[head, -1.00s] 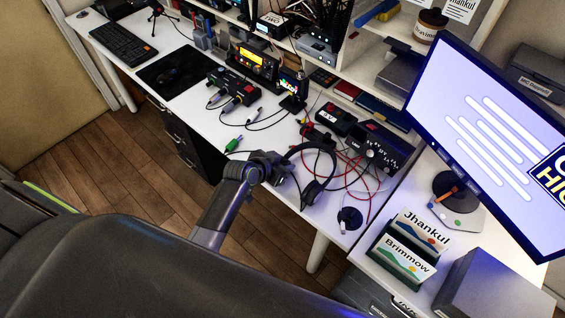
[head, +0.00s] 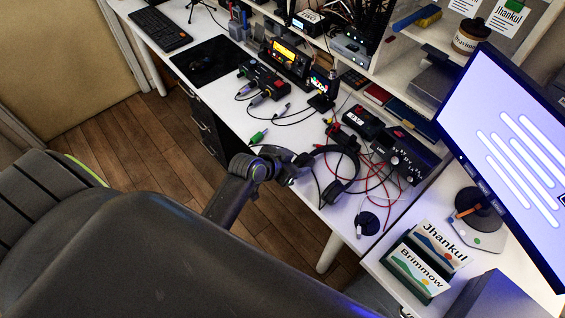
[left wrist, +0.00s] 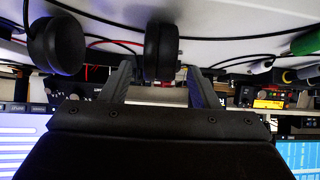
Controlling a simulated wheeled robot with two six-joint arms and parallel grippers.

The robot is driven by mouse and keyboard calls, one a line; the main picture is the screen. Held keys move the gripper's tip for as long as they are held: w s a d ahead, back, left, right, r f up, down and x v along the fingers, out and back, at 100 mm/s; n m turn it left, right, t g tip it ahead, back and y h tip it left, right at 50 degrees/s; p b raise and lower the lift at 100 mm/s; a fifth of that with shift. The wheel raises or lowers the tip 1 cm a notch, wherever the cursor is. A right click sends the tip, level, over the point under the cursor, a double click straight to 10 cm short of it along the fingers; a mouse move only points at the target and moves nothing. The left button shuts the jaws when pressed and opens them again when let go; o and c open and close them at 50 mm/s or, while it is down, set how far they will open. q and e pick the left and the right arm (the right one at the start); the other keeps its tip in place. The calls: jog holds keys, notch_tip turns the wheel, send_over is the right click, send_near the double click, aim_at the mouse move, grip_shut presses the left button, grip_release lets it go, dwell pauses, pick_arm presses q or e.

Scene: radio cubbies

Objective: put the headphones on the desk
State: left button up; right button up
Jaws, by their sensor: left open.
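The black headphones (head: 353,166) lie on the white desk (head: 228,117) near its front edge, among cables. In the left wrist view one black ear cup (left wrist: 160,50) shows between and just beyond my fingertips, and the other cup (left wrist: 57,43) is off to the left. My left gripper (head: 292,166) reaches over the front edge of the desk to the near side of the headphones. Its two fingers (left wrist: 160,80) are spread, one on each side of the nearer cup, and I see no grip on it. My right gripper is not in view.
Red and black cables (head: 378,186) and black boxes (head: 403,155) crowd the desk behind the headphones. A green plug (head: 259,137) lies to the left. A monitor (head: 510,150) and a card holder (head: 418,275) stand at right. A dark chair (head: 150,255) fills the foreground.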

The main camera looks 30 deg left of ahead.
pick_arm(q)
jog(key=v, duration=0.6)
jog(key=shift+s+r, duration=0.15)
jog(key=shift+a, duration=0.15)
